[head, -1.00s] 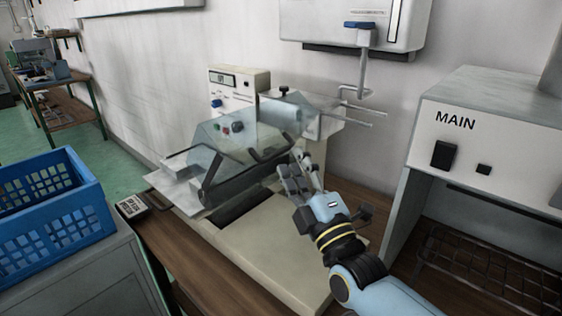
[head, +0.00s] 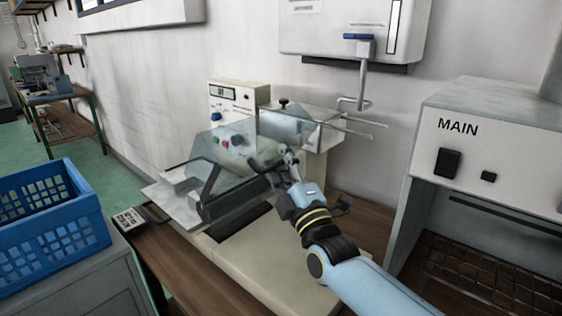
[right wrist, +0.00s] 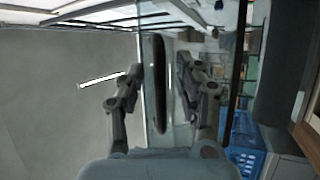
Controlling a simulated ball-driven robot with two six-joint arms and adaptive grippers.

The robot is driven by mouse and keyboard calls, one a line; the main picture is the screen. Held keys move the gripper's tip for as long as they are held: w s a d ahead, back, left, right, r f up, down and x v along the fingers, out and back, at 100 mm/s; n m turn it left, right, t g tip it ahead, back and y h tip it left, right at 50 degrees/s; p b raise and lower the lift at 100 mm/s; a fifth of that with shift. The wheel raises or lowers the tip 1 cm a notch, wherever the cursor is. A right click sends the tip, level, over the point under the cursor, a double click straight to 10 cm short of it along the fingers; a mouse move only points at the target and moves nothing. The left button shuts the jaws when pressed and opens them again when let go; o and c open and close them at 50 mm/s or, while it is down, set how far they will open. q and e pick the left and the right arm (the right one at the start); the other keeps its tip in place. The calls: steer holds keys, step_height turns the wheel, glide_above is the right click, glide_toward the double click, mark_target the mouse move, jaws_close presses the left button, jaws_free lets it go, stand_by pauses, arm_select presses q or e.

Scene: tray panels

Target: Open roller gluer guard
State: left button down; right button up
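The roller gluer (head: 240,95) stands on a wooden bench against the wall. Its clear guard (head: 215,146) with dark edge bars sits down over the roller area. A dark handle (head: 262,164) is on the guard's right side. My right gripper (head: 284,164) is at this handle, partly hiding it. In the right wrist view, the dark handle bar (right wrist: 159,85) runs between the two fingers of my open right gripper (right wrist: 158,88), with gaps visible on both sides. My left gripper is not in view.
A blue crate (head: 50,235) stands on a grey cabinet at the left. A small labelled box (head: 130,219) lies left of the gluer. A white MAIN unit (head: 490,140) stands close on the right. A wall box (head: 350,25) with a bent pipe hangs above.

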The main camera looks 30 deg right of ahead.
jaws_close()
stand_by(0.3)
steer(key=shift+r+p, duration=0.2)
steer(key=shift+p, duration=0.2)
steer(key=w+r+g+p, duration=0.1)
steer(key=p, duration=0.2)
steer(key=r+n+g+p, duration=0.1)
steer(key=p, duration=0.2)
steer(key=shift+w+a+y+p, duration=0.25)
steer(key=shift+w+y+p, duration=0.05)
steer(key=shift+w+p, duration=0.1)
steer(key=shift+f+p, duration=0.2)
steer(key=shift+p, duration=0.1)
steer(key=shift+f, duration=0.1)
